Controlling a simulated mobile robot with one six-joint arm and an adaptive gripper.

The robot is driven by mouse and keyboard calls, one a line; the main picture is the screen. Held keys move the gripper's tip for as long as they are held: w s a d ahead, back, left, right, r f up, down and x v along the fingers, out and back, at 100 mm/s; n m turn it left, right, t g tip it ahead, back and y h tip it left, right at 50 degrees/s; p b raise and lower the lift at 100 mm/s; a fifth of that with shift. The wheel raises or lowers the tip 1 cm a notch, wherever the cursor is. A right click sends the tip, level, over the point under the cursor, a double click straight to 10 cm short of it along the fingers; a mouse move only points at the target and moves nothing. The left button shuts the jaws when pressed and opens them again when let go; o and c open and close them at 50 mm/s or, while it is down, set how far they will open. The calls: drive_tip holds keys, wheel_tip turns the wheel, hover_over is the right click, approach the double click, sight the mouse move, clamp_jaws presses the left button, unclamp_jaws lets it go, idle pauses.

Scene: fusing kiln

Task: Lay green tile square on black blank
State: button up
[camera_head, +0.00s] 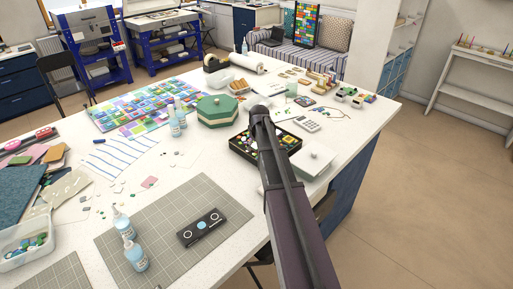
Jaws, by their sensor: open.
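A flat black rectangle (202,227) lies slightly turned on the grey gridded cutting mat (172,250). It carries pale rings and a light blue round spot, and I cannot tell whether it is the black blank. No single green tile stands out with certainty. Several small greenish pieces are too small to make out, and a sheet of many coloured squares (140,103), some green, lies at the back left. My arm reaches up across the table from the lower right. My gripper is not visible.
A dark compartment tray (240,148) of coloured pieces is partly behind my arm. A green octagonal box (218,111), a white box (313,163) and a clear tub (28,246) are around. The mat's right part is clear.

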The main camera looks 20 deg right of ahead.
drive_tip(key=c, duration=1.3)
drive_tip(key=shift+r, duration=0.2)
wheel_tip(320, 180, up, 3)
drive_tip(key=p, duration=0.3)
drive_tip(key=s, duration=0.5)
drive_tip(key=s+r+p, duration=0.1)
drive_tip(key=s, duration=0.4)
drive_tip(key=s+p, duration=0.1)
drive_tip(key=s, duration=0.5)
drive_tip(key=shift+r, duration=0.3)
